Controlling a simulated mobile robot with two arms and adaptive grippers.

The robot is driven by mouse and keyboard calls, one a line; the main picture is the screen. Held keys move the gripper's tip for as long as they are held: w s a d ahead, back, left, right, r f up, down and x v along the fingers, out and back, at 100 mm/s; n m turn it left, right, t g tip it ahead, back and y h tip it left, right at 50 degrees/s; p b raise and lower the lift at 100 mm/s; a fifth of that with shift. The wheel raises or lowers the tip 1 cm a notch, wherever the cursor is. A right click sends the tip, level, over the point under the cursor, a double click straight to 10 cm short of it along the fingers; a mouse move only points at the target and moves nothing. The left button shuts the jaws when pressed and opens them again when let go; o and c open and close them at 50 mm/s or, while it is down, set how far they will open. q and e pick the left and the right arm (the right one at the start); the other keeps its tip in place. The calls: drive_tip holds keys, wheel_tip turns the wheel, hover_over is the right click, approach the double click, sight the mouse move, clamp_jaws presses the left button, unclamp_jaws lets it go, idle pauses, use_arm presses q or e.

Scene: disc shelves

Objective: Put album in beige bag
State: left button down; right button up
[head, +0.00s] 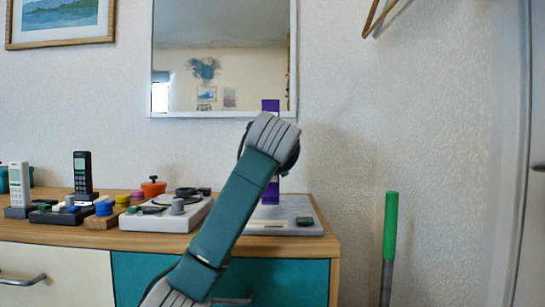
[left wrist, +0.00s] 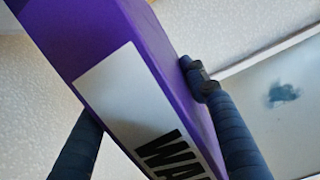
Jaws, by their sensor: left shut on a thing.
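The purple album (left wrist: 165,50) has a white label with large black letters, partly cut off. In the left wrist view my left gripper (left wrist: 140,95) has a dark finger on each side of it and is shut on it. In the head view the album (head: 271,106) shows as a narrow upright purple strip above and below my left wrist, which hides its middle. It is in front of the wall, over the right end of the cabinet. No beige bag shows in either view. My right gripper is not in view.
A wooden-topped cabinet (head: 150,241) carries phones, a white turntable-like device (head: 160,218), an orange pot (head: 153,187) and a grey board (head: 310,222). A mirror (head: 215,60) hangs behind. A green-handled pole (head: 390,225) stands right of the cabinet.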

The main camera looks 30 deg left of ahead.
use_arm(q)
wheel_tip(320, 180, down, 3)
drive_tip(key=shift+w+a+r+b, duration=0.1)
drive_tip(key=shift+b, duration=0.35)
drive_tip(key=shift+r, duration=0.15)
drive_tip(key=c, duration=1.2)
unclamp_jaws()
drive_tip(key=shift+f, duration=0.4)
drive_tip(key=shift+o, duration=1.3)
drive_tip(key=shift+r, duration=0.1)
drive_tip(key=shift+r, duration=0.15)
